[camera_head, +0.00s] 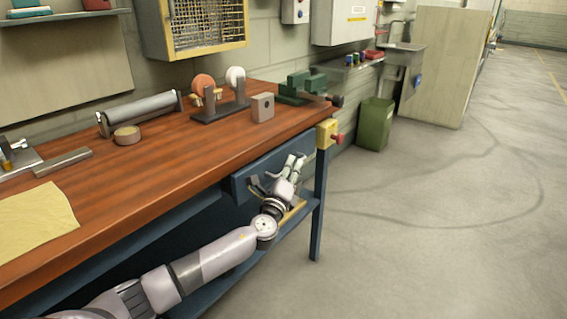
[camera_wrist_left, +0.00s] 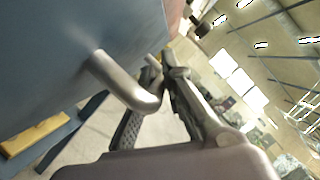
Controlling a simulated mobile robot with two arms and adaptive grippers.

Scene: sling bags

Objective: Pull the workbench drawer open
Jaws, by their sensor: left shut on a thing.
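The workbench (camera_head: 150,165) has a reddish-brown wooden top and a blue frame. Its blue drawer (camera_head: 243,186) is under the right end of the top. I cannot tell for sure how far its front stands out from the frame. My left gripper (camera_head: 293,164) is at the drawer front, its fingers shut on the drawer handle. In the left wrist view the grey metal handle (camera_wrist_left: 122,80) sticks out from the blue front and its end runs in at the fingers (camera_wrist_left: 160,88). The gripper hides part of the handle in the head view. My right gripper is not in view.
A grinder (camera_head: 222,105), a vise (camera_head: 302,86), a roll of tape (camera_head: 127,135) and a yellow cloth (camera_head: 35,222) are on the top. A yellow box with a red knob (camera_head: 328,133) is at the bench corner. A green bin (camera_head: 375,124) stands beyond. The floor at right is clear.

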